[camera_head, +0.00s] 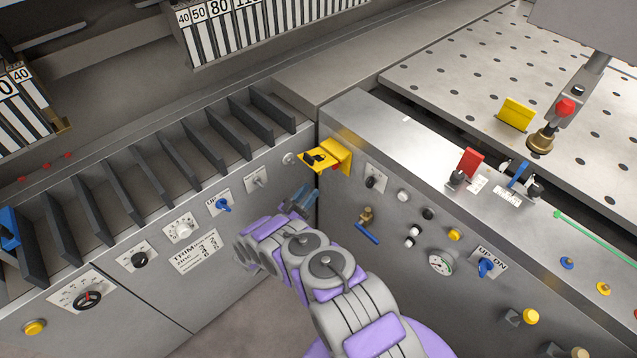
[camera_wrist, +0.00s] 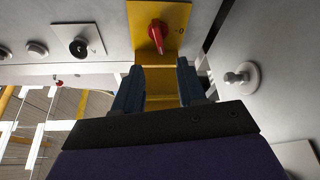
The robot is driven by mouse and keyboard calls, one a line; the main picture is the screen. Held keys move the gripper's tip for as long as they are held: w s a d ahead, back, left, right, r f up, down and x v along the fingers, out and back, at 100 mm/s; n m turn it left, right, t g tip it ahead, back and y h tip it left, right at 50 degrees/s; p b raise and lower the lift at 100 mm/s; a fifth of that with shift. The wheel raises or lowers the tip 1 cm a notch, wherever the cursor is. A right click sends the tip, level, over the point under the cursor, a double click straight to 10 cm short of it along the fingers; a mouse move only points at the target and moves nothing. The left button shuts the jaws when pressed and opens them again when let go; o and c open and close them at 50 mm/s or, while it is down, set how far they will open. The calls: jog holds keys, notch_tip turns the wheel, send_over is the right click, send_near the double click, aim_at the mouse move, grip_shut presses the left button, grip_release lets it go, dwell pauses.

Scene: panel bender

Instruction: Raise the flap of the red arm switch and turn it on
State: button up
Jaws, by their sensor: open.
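The switch with a red arm (camera_wrist: 157,36) sits on a yellow plate in the wrist view. Its yellow flap (camera_head: 322,158) sticks out from the panel near the inner corner in the head view, with a dark piece on it. Only a little red shows beneath the flap there. In the wrist view the yellow part (camera_wrist: 160,82) shows between my fingers. My gripper (camera_head: 303,196) is open just below the flap, blue fingers pointing at the switch. It also shows in the wrist view (camera_wrist: 158,90). I cannot tell if the fingers touch the flap.
A black selector (camera_head: 371,182) is right of the switch, a blue-handled valve (camera_head: 367,232) below. A round metal knob (camera_head: 289,158) is on the left panel. A red guard (camera_head: 470,162) stands on the right console's top. Open floor lies below my gripper.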

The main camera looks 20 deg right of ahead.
jog(key=shift+b+v, duration=0.75)
jog(key=shift+v, duration=2.05)
